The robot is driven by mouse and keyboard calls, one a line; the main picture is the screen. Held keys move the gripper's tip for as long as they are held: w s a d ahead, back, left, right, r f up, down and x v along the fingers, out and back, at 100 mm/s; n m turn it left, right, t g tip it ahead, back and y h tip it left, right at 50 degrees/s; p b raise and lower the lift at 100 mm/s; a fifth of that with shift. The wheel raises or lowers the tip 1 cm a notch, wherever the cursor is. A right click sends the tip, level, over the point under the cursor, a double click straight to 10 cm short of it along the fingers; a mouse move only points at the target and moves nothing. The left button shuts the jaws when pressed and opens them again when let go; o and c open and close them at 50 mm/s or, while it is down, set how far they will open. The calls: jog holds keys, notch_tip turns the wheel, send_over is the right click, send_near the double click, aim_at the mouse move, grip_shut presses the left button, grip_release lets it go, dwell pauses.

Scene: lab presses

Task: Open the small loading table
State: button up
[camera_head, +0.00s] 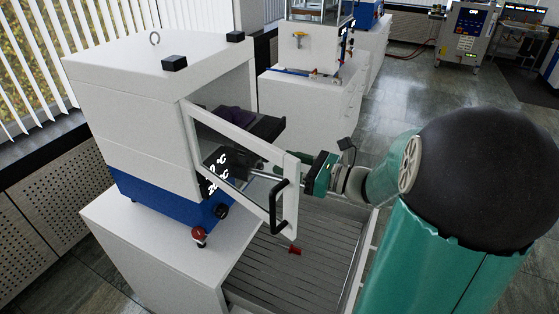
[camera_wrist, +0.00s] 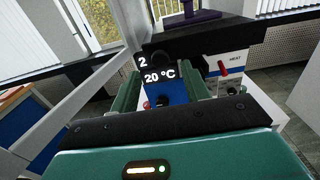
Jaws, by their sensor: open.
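The small loading table is a black slab (camera_head: 268,128) that juts from the opening of the white and blue press (camera_head: 135,115). In the wrist view its dark front edge (camera_wrist: 205,38) spans the upper middle, above the display. A purple piece (camera_head: 238,115) rests on it and also shows in the wrist view (camera_wrist: 195,20). My gripper (camera_head: 258,172) is seen partly through the door pane, in front of the press. In the wrist view its green fingers (camera_wrist: 160,92) are apart, with nothing seen held between them. Whether a finger touches the table I cannot tell.
The framed glass door (camera_head: 240,135) of the press stands open beside my gripper, its black handle (camera_head: 280,208) toward the front. Below are a red knob (camera_head: 200,237) and a slatted grey surface (camera_head: 300,260). A second white machine (camera_head: 310,50) stands behind.

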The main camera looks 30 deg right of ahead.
jog(key=v, duration=1)
jog(key=shift+s+d, duration=0.15)
jog(key=shift+s, duration=0.05)
